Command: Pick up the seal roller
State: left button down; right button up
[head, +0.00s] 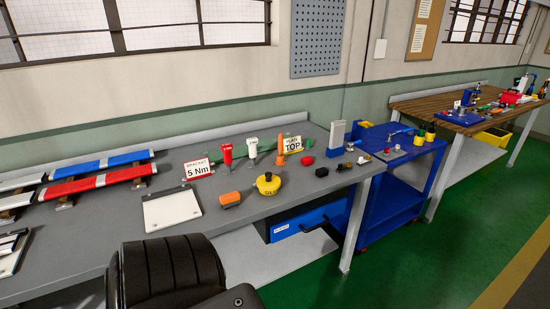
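I cannot tell for certain which item is the seal roller. Several small tools stand on the grey bench (245,228): an upright red tool (227,157), an upright white tool (252,150) and an upright orange piece (280,150). A red piece (307,160) lies to their right. Small dark pieces (345,167) lie near the bench's right end, with a pale-tipped piece (363,160) beside them. Neither of my grippers is in view.
Signs reading "BRACKET 5 Nm" (197,169) and "TOP" (292,145) stand behind. Red and blue profiles (98,183) lie left. A blue cart (398,190) stands right.

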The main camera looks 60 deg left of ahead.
aim_at(229, 201)
jog(key=i, duration=1.25)
jog(key=u, duration=3.95)
